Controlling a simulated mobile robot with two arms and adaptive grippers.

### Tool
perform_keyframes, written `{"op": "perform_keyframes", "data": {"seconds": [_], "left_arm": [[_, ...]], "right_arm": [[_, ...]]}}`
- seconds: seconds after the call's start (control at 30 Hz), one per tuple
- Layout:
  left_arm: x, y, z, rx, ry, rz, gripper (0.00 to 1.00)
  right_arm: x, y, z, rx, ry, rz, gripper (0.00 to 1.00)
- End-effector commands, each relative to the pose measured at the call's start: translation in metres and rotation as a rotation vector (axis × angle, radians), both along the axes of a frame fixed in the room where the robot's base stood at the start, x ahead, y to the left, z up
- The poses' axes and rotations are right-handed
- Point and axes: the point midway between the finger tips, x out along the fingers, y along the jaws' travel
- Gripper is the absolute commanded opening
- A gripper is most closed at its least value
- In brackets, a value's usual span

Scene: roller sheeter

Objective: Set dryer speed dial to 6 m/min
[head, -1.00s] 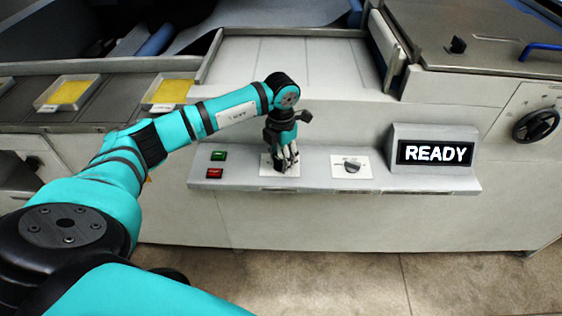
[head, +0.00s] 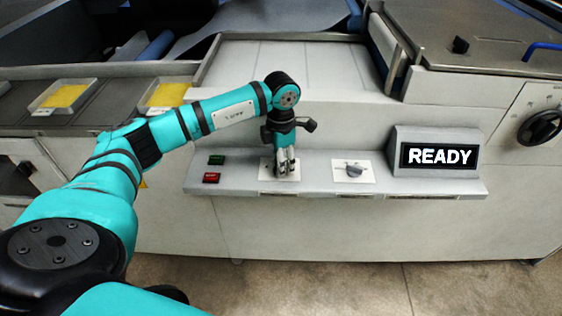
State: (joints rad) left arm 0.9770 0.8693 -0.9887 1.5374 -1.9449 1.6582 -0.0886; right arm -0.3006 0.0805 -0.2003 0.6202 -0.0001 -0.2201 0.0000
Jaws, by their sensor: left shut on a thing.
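My left gripper (head: 284,170) points down at the white plate (head: 266,177) of the left dial on the control ledge. It is shut on the dial knob, which the fingers mostly hide, so its setting cannot be read. A second dial (head: 354,170), a grey knob on a white plate, sits to the right and is not touched. The labels on both plates are too small to read. My right gripper is not in view.
A green button (head: 217,160) and a red button (head: 211,178) sit left of the gripped dial. A display reading READY (head: 438,156) stands at the right of the ledge. A black handwheel (head: 541,127) is farther right. Yellow sheets lie in trays (head: 61,97) at the left.

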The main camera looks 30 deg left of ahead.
Motion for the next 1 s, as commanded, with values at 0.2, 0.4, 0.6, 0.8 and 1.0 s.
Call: {"op": "perform_keyframes", "data": {"seconds": [0.2,0.4,0.6,0.8,1.0], "left_arm": [[0.001,0.000,0.001,0.000,-0.004,0.002,0.46],[0.001,0.000,0.001,0.000,-0.002,0.002,0.67],[0.000,0.000,0.001,0.000,-0.001,0.002,0.67],[0.001,0.000,0.016,-0.001,-0.003,0.002,0.67],[0.001,0.000,0.057,-0.001,-0.007,0.001,0.67]], "right_arm": [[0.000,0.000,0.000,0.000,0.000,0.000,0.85],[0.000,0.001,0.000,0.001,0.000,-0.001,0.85],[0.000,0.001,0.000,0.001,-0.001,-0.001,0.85],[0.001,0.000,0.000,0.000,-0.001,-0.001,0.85],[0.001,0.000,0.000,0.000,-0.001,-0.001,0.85]]}}
